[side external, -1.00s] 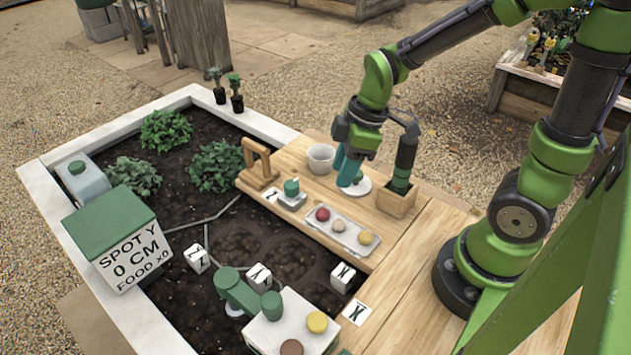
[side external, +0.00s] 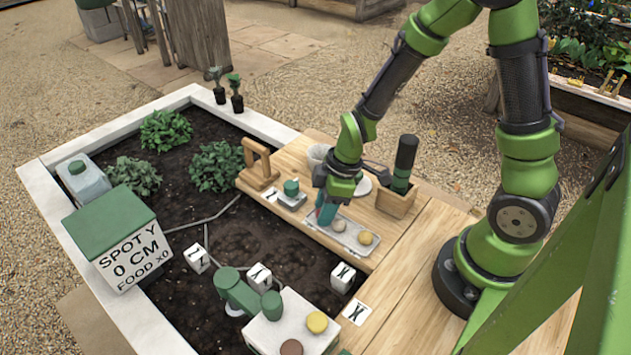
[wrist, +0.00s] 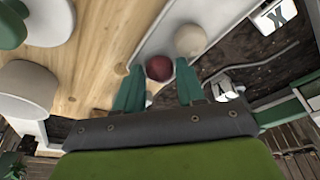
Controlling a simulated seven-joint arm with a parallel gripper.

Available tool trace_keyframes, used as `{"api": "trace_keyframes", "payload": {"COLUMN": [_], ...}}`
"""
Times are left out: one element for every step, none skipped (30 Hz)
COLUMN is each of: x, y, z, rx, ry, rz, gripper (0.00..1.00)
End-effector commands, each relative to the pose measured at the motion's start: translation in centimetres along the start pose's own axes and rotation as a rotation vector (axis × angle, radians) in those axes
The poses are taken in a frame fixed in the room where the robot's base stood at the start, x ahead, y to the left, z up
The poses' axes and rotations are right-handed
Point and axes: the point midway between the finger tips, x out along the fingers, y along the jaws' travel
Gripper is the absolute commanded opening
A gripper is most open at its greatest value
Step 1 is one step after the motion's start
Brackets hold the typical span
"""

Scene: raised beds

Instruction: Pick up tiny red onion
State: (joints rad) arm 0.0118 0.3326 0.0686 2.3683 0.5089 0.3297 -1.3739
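The tiny red onion (wrist: 159,68) is a small dark red ball on the pale tray (side external: 349,245). In the wrist view it lies between and just beyond the two green fingertips of my gripper (wrist: 157,76). The fingers stand apart, with a gap about the onion's width, and I cannot tell if they touch it. In the side view my gripper (side external: 326,212) is low over the tray's left end and hides the onion. A beige ball (wrist: 190,40) lies beside the onion; it also shows in the side view (side external: 339,226).
A yellowish ball (side external: 365,238) lies at the tray's right end. A wooden box (side external: 396,202) with a dark cylinder stands to the right. A small green-topped block (side external: 291,195) is left of my gripper.

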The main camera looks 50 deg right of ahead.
Motion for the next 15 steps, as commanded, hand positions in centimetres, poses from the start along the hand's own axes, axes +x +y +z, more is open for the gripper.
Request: {"api": "trace_keyframes", "payload": {"x": [0.01,-0.01,-0.02,-0.02,-0.02,-0.03,-0.03,-0.03,-0.03,-0.04,-0.04,-0.04,-0.04,-0.04,-0.04], "y": [0.01,0.01,0.01,0.01,0.01,0.01,0.01,0.01,0.01,0.01,0.01,0.01,0.01,0.01,0.01], "z": [-0.01,-0.02,-0.02,-0.02,-0.02,-0.02,-0.02,-0.01,-0.01,-0.01,-0.01,-0.01,-0.01,-0.01,-0.01], "rx": [0.000,0.000,0.000,0.000,0.000,0.000,0.000,0.000,0.000,0.000,0.000,0.000,0.000,0.000,0.000], "ry": [0.000,0.001,0.001,0.001,0.001,0.000,0.000,0.000,0.000,0.000,0.000,0.000,0.000,0.000,0.000], "rz": [0.000,0.000,0.000,0.000,0.000,0.000,0.000,0.000,0.000,0.000,0.000,0.000,0.000,0.000,0.000], "gripper": [0.39,0.39,0.39,0.39,0.37,0.31,0.27,0.22,0.16,0.11,0.07,0.03,0.03,0.03,0.03]}}
